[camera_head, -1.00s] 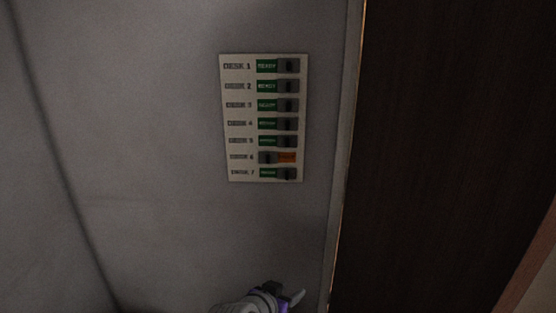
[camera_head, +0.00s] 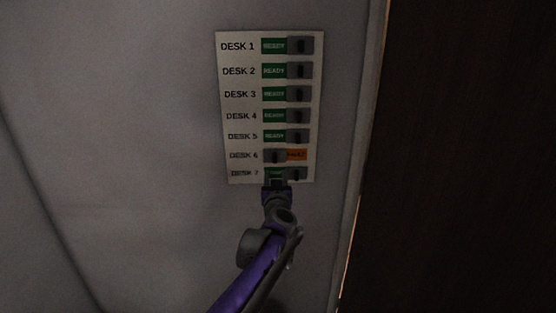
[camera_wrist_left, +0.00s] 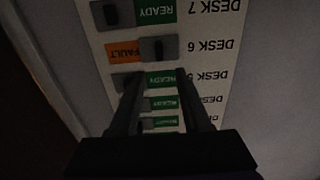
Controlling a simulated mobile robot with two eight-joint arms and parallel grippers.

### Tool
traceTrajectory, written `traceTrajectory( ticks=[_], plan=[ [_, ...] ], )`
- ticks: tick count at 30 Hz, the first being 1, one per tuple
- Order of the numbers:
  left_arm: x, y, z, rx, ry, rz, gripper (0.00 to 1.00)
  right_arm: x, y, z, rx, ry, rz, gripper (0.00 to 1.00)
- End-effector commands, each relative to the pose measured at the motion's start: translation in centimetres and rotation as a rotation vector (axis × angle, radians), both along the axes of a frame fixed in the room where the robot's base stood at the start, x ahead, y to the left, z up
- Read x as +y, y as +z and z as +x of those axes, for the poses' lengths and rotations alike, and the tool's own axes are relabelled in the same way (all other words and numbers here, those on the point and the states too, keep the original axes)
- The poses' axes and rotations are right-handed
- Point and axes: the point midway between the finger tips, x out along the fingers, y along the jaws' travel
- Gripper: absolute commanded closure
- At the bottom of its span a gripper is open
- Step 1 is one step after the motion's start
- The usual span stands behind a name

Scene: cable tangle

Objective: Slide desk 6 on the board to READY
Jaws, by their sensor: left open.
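The white board (camera_head: 240,102) hangs on the wall with rows DESK 1 to DESK 7. The dark desk 6 slider (camera_head: 275,156) sits at the left of its row, with an orange FAULT label (camera_head: 297,155) uncovered on its right. The other rows show green labels with their sliders on the right. My left gripper (camera_head: 277,181) is in front of the board's lower edge, partly covering the desk 7 row. In the left wrist view the board is upside down; the open, empty fingers (camera_wrist_left: 159,75) point towards the desk 6 slider (camera_wrist_left: 159,48). Contact cannot be told.
The grey wall (camera_head: 110,130) around the board is bare. A dark brown panel (camera_head: 465,150) stands to the right, beyond a pale vertical edge (camera_head: 363,170). There is free room left of the board.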

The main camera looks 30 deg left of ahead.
Motion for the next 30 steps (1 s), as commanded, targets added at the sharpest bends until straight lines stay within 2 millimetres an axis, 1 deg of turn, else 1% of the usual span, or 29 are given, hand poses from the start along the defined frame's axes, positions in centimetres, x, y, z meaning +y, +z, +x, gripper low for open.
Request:
traceTrajectory(
  ticks=[5, 12, 15, 21, 30],
  plan=[
    [1.4, 0.2, 2.3, -0.001, 0.000, 0.001, 0.53, 0.0, 0.7, 0.2, -0.003, 0.000, 0.000, 1.00],
    [3.7, 0.3, 6.1, -0.001, -0.002, 0.000, 0.53, 0.0, 1.9, 0.5, -0.009, 0.000, 0.000, 1.00],
    [4.4, 0.3, 7.4, -0.001, -0.002, 0.000, 0.53, 0.0, 2.3, 0.6, -0.012, 0.000, 0.000, 1.00],
    [5.3, 0.2, 8.6, -0.001, -0.002, 0.000, 0.53, 0.0, 2.7, 0.7, -0.014, 0.000, 0.000, 1.00],
    [5.3, 0.1, 8.8, 0.000, -0.003, 0.000, 0.53, 0.0, 2.7, 0.7, -0.014, 0.000, 0.000, 1.00]
  ],
)
